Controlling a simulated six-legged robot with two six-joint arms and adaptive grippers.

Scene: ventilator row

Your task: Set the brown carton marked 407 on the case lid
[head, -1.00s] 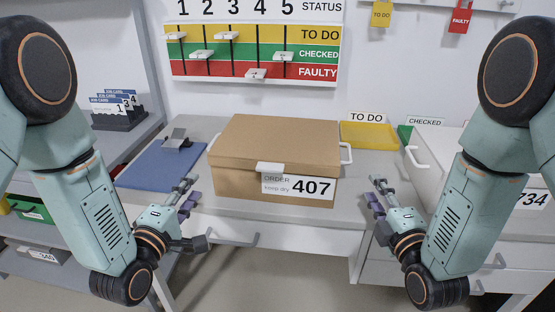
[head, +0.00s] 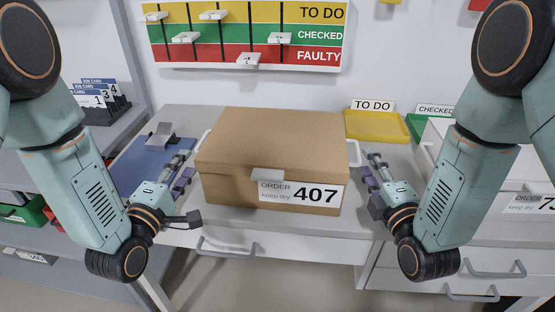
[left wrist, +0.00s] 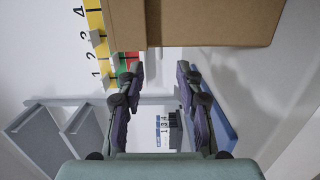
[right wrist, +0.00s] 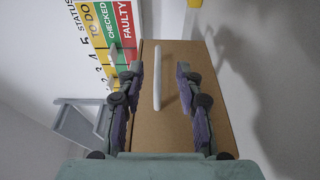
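The brown carton marked 407 (head: 270,145) stands closed and upright on the grey counter, its label facing me and a white handle on each side. My left gripper (head: 181,174) is open beside its left end, apart from it. In the left wrist view the carton (left wrist: 215,25) is at the top, with nothing between the fingers (left wrist: 160,75). My right gripper (head: 372,168) is open beside the right end. In the right wrist view the white handle (right wrist: 157,76) shows between its open fingers (right wrist: 160,72), not gripped. I cannot make out a case lid with certainty.
A white box (head: 500,165) with a label ending in 734 is at the right, partly behind my right arm. A yellow TO DO tray (head: 377,126) is behind. Drawer handles jut out below the counter.

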